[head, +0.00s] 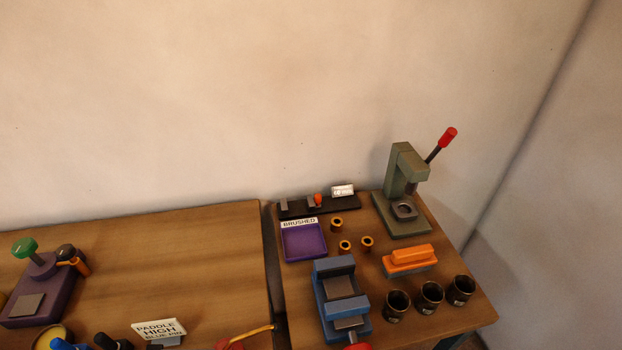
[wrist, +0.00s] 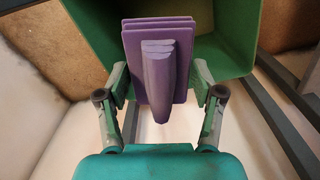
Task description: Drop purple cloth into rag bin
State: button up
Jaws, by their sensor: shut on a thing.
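The purple cloth (wrist: 158,68) shows in the wrist view as stacked flat layers with a thick raised ridge. My gripper (wrist: 160,84) is shut on it, one finger at each side. Beyond the cloth is a green open-topped bin (wrist: 233,40), likely the rag bin; its interior faces the camera. The cloth overlaps the bin's opening in the picture; whether it is inside the rim or still apart from it, I cannot tell. The head view shows neither my gripper, the cloth nor the bin.
In the head view, the right wooden table holds a blue vise (head: 341,300), a purple tray (head: 304,242) marked BRUSHED, a green press (head: 405,190), an orange-topped block (head: 410,260) and dark cups (head: 429,297). A gap separates it from the left table (head: 170,260). Grey bars (wrist: 285,110) flank the bin.

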jog(key=shift+f, duration=1.45)
jog(key=o, duration=1.2)
jog(key=shift+r, duration=0.1)
jog(key=shift+r, duration=3.6)
